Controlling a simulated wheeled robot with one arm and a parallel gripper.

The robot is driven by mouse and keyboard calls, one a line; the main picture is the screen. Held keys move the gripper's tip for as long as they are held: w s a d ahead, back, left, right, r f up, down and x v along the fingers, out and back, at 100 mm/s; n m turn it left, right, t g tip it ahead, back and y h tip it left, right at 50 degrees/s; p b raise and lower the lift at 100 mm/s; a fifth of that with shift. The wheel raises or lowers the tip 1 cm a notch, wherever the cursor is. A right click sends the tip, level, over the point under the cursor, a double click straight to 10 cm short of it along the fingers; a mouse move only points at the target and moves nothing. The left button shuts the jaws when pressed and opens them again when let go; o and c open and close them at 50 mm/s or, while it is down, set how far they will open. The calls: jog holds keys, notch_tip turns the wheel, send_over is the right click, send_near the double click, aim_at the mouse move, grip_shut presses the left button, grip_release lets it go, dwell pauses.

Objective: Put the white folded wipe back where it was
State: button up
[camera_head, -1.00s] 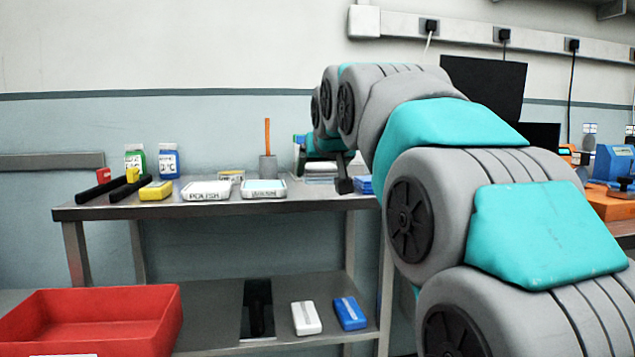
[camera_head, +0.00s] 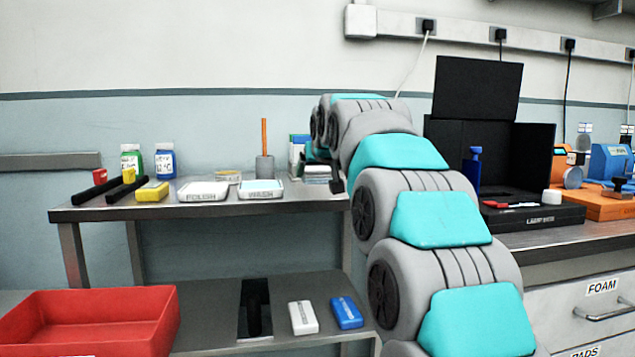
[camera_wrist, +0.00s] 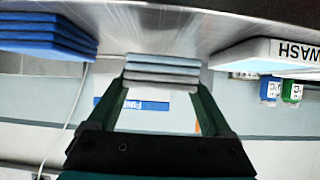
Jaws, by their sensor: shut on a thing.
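In the wrist view, which looks upside down, my gripper (camera_wrist: 164,88) has its two fingers on either side of a small stack of pale folded wipes. It is shut on the white folded wipe (camera_wrist: 162,86), the layer farthest from the metal top. The other layers lie directly against it, and I cannot tell whether there is a gap. In the head view, the pale stack (camera_head: 318,173) shows at the right end of the bench top, and my arm hides most of the gripper.
A blue folded stack (camera_wrist: 45,35) lies beside it, apart. The WASH tray (camera_head: 261,189) and POLISH tray (camera_head: 203,191) are to the left, with a cup (camera_head: 265,168) behind. A box labelled FINE (camera_wrist: 150,106) stands behind the wipes. A red bin (camera_head: 90,320) is low at left.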

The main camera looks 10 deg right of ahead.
jog(key=shift+f, duration=1.2)
jog(key=shift+f, duration=0.1)
jog(key=o, duration=1.1)
jog(key=v, duration=1.2)
jog(key=s+f+g, duration=0.4)
jog(key=s+f, duration=0.5)
jog(key=f, duration=0.4)
jog(key=s+f+g, duration=0.3)
jog(key=s+f, duration=0.5)
jog(key=f, duration=0.4)
jog(key=s+f+g, duration=0.3)
jog(key=s+f, duration=0.6)
jog(key=s, duration=0.4)
jog(key=s+f+g, duration=0.4)
jog(key=s+f, duration=0.5)
jog(key=s, duration=0.5)
jog(key=shift+f, duration=0.35)
